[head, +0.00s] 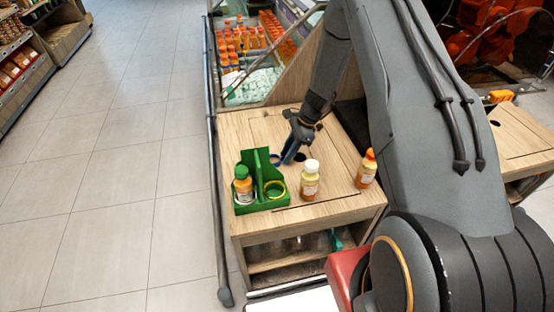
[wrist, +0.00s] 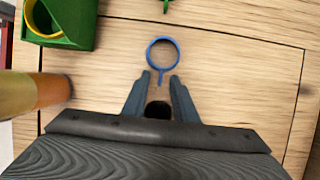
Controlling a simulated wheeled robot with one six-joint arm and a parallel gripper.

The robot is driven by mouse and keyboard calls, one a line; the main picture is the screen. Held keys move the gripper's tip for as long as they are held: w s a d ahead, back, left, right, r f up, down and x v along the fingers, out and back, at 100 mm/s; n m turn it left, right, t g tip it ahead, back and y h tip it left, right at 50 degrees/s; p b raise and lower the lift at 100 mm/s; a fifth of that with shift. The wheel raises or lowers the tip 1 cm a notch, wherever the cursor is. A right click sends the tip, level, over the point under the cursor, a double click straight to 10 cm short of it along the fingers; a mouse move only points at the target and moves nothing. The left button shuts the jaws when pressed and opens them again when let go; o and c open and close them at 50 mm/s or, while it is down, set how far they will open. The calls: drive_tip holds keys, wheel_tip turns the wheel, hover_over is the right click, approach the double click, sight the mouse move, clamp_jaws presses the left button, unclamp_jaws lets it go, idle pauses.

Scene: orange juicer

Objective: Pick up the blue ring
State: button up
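The blue ring (wrist: 162,40) lies flat on the wooden counter top (wrist: 230,80) in the wrist view, with its short handle pointing toward my gripper. My gripper (wrist: 161,75) is open, its two fingers apart, with the tip of the ring's handle near the gap between the fingertips. I cannot tell the height of the fingers above the wood. In the head view my gripper (head: 287,160) is over the counter behind the green carrier, and the blue ring (head: 275,159) shows only in part beside it.
A white-capped bottle (head: 310,182) and another orange-capped bottle (head: 366,170) stand to the right. A dark round hole lies in the counter between my fingers in the wrist view.

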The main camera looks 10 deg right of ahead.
clamp_jaws()
drive_tip(key=shift+r, duration=0.1)
